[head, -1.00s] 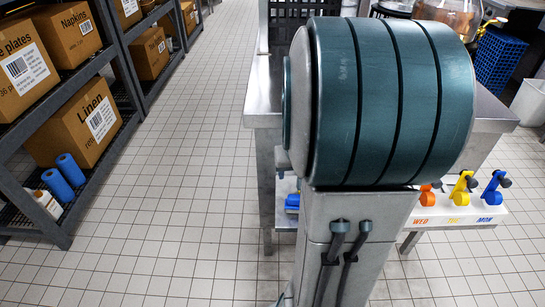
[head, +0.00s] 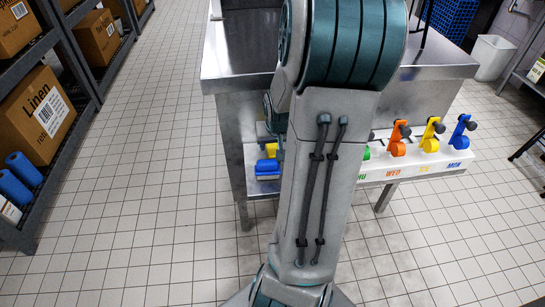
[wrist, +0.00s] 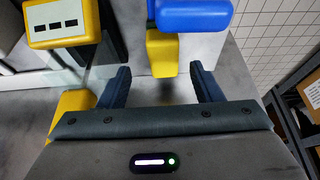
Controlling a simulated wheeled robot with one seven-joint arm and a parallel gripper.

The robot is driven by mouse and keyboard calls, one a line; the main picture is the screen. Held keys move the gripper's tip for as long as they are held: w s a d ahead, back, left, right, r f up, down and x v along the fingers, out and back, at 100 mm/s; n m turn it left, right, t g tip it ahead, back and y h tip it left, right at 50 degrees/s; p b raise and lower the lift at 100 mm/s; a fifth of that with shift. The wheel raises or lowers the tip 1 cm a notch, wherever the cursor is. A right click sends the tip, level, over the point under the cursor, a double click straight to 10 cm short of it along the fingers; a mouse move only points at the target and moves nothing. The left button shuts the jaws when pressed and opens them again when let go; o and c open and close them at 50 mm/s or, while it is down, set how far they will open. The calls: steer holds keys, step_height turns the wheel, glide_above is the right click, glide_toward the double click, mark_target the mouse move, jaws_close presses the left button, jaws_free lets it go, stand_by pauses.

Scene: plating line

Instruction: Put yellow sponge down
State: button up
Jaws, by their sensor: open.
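The yellow sponge (wrist: 162,52) lies on the grey metal lower shelf (wrist: 232,62), touching or very near a blue block (wrist: 193,15). In the wrist view it is just beyond the gap between my fingertips, and neither finger visibly presses on it. My gripper (wrist: 160,85) is open, with one dark blue finger on each side of the gap. In the head view a small part of the yellow sponge (head: 271,150) shows behind the blue block (head: 267,168), at the shelf's left end. My arm hides much of the shelf there, and my fingertips are not clear in that view.
A yellow piece with dark slots (wrist: 60,22) and another yellow piece (wrist: 70,105) are at left in the wrist view. A white rack with coloured levers (head: 415,155) is to the right. The steel table (head: 235,72) is above the shelf. Cartons (head: 38,112) stand on racks at left.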

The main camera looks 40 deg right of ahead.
mark_target(273, 149)
steer(key=b+x, duration=0.2)
steer(key=x, duration=0.2)
steer(key=shift+w+a+f+b, duration=0.1)
steer(key=shift+a+f+b, duration=0.15)
steer(key=shift+b, duration=0.15)
steer(key=shift+w+d+f, duration=0.15)
steer(key=shift+w+f, duration=0.05)
steer(key=shift+f, duration=0.05)
steer(key=c, duration=1.1)
steer(key=shift+r, duration=0.1)
